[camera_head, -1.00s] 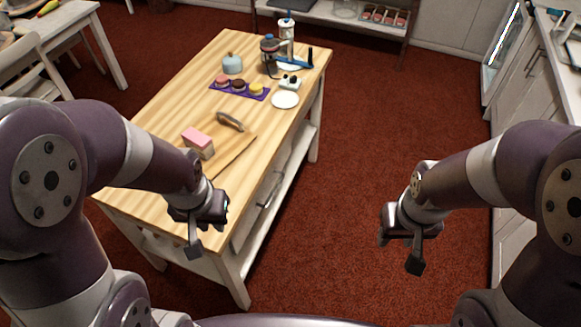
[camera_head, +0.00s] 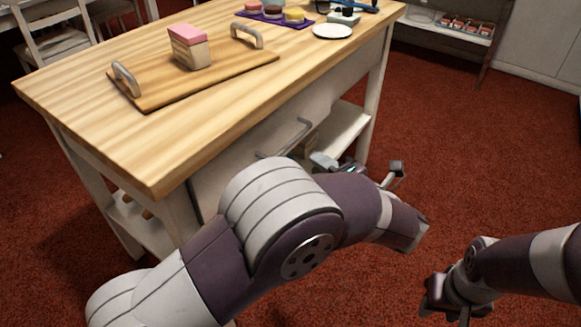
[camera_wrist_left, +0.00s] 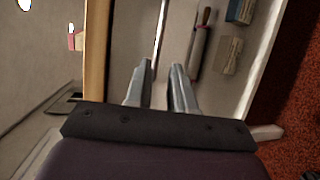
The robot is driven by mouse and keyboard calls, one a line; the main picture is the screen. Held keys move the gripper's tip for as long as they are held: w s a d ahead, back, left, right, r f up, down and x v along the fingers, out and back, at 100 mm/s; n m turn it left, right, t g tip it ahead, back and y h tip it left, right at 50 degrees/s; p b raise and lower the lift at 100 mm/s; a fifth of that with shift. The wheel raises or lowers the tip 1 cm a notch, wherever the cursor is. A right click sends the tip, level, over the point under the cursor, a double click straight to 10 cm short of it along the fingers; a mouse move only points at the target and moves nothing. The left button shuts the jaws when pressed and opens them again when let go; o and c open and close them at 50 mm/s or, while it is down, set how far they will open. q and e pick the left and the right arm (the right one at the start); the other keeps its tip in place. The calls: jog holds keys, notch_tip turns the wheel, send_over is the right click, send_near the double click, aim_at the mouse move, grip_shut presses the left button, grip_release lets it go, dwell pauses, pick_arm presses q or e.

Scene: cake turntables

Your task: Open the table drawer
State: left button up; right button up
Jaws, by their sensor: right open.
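The wooden-topped table (camera_head: 110,85) has a pale drawer front (camera_head: 225,165) under its top, and the drawer looks closed. A grey bar handle (camera_head: 288,139) runs along that front. In the left wrist view the handle (camera_wrist_left: 160,38) appears as a thin bar in line with the gap between the fingers, seemingly just beyond their tips. My left gripper (camera_head: 322,160) is close to the handle in the head view, partly hidden by my arm. Its fingers (camera_wrist_left: 157,75) are apart with nothing between them. My right gripper (camera_head: 453,302) is open and empty over the red floor, away from the table.
A cutting board (camera_head: 150,95) with a pink-topped cake slice (camera_head: 188,46) lies on the table. A white plate (camera_head: 332,31) and a purple tray (camera_head: 272,18) stand farther back. The lower shelf (camera_head: 345,125) holds a rolling pin (camera_wrist_left: 199,45). Floor to the right is clear.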

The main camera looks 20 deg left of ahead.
aim_at(292, 144)
pick_arm(q)
jog(key=b+x, duration=0.4)
jog(key=x, duration=0.8)
jog(key=shift+a, duration=0.1)
jog(key=shift+r, duration=0.1)
grip_shut()
